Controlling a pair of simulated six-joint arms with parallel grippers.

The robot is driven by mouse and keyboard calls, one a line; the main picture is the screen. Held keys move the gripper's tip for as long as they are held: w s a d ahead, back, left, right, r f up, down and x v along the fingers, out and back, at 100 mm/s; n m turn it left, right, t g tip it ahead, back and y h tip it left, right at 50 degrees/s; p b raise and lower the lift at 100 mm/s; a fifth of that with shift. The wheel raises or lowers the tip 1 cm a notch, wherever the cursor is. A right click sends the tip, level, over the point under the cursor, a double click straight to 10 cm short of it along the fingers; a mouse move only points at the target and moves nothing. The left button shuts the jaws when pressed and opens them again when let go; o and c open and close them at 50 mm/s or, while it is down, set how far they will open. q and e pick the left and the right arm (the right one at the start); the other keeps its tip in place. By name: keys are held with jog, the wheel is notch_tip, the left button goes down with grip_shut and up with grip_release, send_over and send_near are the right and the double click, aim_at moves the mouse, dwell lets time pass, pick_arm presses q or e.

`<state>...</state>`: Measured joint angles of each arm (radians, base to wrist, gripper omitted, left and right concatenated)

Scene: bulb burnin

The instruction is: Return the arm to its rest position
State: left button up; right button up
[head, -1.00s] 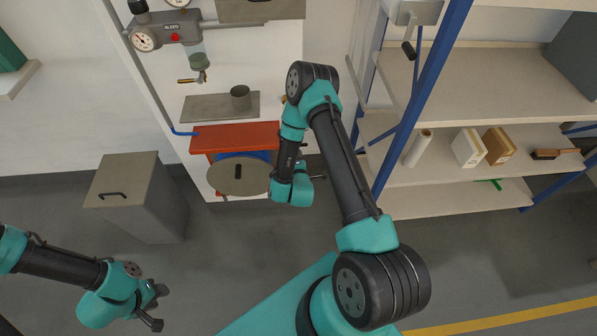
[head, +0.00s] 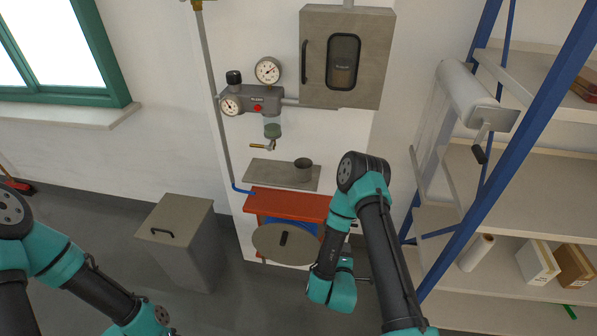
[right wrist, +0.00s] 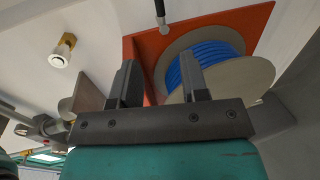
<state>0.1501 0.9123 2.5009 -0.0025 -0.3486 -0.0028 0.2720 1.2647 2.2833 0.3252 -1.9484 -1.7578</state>
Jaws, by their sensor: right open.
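My right arm reaches up the middle of the head view, bent at a dark elbow joint. Its wrist hangs down beside the cable reel, and the right gripper (head: 363,280) is small and partly hidden there. In the right wrist view the two dark fingers (right wrist: 160,84) stand apart with nothing between them. Behind them is the reel with blue cable (right wrist: 205,55) on its red bracket (right wrist: 150,45); I cannot tell the exact gap.
The red bench (head: 290,205) and round grey reel disc (head: 285,243) are on the wall left of my right arm. A grey bin (head: 180,235) stands on the floor further left. A shelf rack with a blue post (head: 510,150) stands close on the right. A cabinet (head: 347,58) hangs above.

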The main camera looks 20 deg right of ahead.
jog(key=s+a+f+m+g+y, duration=0.1)
jog(key=a+f+m+g+y, duration=0.2)
jog(key=a+m+g+y, duration=0.35)
jog(key=s+a+r+m+g+y, duration=0.3)
jog(key=s+a+m+g+y, duration=0.2)
jog(key=s, duration=0.5)
jog(key=shift+s+a+r+m+g, duration=0.15)
jog(key=shift+a+m+g, duration=0.5)
jog(key=shift+a+m, duration=0.45)
jog(key=shift+d+y, duration=0.1)
jog(key=shift+y, duration=0.15)
